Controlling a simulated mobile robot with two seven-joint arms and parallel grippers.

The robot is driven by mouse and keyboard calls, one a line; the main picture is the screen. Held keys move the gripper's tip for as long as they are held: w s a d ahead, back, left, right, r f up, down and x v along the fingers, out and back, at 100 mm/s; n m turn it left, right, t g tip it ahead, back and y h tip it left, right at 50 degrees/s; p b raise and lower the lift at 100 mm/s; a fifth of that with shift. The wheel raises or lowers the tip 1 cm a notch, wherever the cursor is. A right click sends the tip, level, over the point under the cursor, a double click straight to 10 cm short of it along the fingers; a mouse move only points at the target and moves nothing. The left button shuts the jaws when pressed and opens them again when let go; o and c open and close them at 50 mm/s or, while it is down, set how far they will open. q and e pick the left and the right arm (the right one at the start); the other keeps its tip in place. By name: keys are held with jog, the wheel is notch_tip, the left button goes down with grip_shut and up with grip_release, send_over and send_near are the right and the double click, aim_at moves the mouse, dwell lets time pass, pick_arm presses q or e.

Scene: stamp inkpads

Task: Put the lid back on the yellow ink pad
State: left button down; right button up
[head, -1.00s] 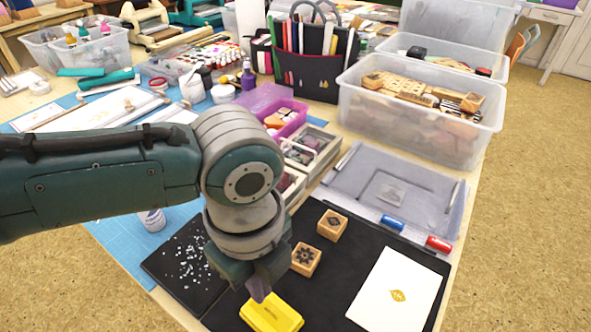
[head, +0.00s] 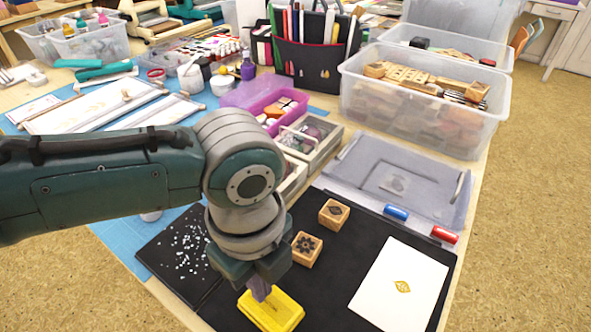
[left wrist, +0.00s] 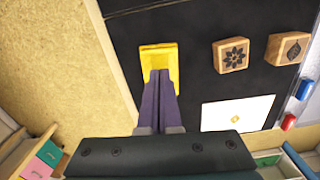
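The yellow ink pad (head: 275,312) lies on the black mat near the table's front edge. It also shows in the left wrist view (left wrist: 158,56), under and beyond my fingertips. Its top looks closed in the head view, but I cannot tell whether the lid is fully seated. My left gripper (head: 262,292) points down at the pad's far left part. In the left wrist view its purple fingers (left wrist: 160,76) are together, with nothing visible between them, and their tips overlap the yellow. I cannot tell whether they touch it. My right gripper is not in view.
Two wooden stamps (head: 307,249) (head: 334,213) stand behind the pad. A white card (head: 400,284) with a gold print lies to the right. Blue (head: 396,212) and red (head: 445,234) cylinders lie beyond it. A black sheet with pale flecks (head: 180,245) is at the left.

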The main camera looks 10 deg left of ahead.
pick_arm(q)
jog(key=shift+f+b, duration=0.65)
jog(key=shift+f, duration=0.2)
jog(key=shift+r, duration=0.1)
notch_tip(320, 180, up, 7)
jog(key=p, duration=0.7)
dwell(0.5)
